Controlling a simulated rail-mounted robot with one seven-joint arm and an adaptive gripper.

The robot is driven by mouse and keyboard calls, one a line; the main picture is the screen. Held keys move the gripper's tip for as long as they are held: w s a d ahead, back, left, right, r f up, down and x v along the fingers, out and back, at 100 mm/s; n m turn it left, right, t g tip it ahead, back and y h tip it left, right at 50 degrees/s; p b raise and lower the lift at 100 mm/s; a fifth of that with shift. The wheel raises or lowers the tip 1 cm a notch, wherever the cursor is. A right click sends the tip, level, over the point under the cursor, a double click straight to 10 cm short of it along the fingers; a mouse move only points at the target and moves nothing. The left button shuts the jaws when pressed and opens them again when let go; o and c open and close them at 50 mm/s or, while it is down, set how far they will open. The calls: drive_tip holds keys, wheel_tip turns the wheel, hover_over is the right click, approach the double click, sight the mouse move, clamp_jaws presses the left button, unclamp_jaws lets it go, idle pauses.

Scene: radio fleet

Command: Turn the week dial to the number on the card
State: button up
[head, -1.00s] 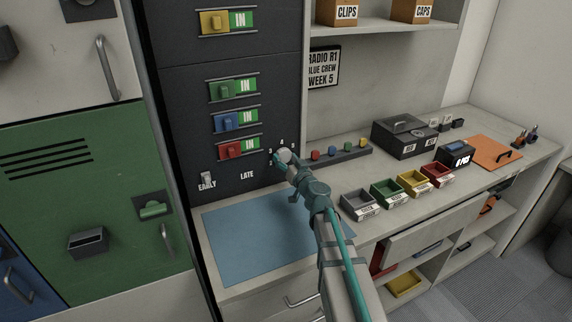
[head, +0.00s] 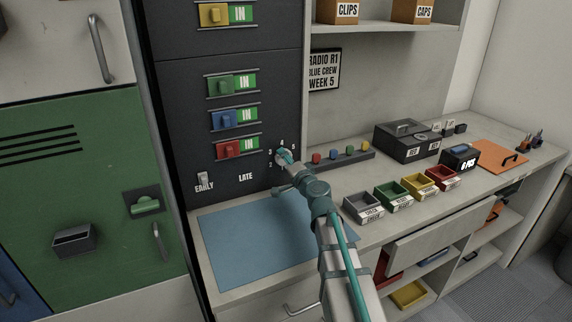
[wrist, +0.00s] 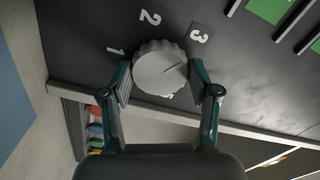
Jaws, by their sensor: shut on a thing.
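The week dial is a round, pale grey knob with a ridged edge (wrist: 160,68) on the dark panel. Its pointer line slants to the upper right, between the 3 (wrist: 199,35) and my right finger. The 1 and 2 also show around it; a 5 is partly hidden below the knob. My gripper (wrist: 164,85) is shut on the dial, one finger on each side. In the head view my gripper (head: 284,157) covers most of the dial, with 3, 4 and 5 around it. The card (head: 324,70) reads "RADIO R1 BLUE CREW WEEK 5".
An EARLY/LATE switch (head: 203,180) and several coloured sliders marked IN are left of the dial. A strip with coloured pegs (head: 340,156) and open coloured bins stand on the counter to the right. A blue mat (head: 250,245) lies clear below.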

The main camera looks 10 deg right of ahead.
drive_tip(key=m+p, duration=0.6)
drive_tip(key=m, duration=1.7)
drive_tip(key=shift+m+p, duration=0.3)
drive_tip(key=o, duration=1.2)
drive_tip(key=shift+c, duration=0.2)
drive_tip(key=shift+s+d, duration=0.1)
drive_tip(key=v, duration=1.2)
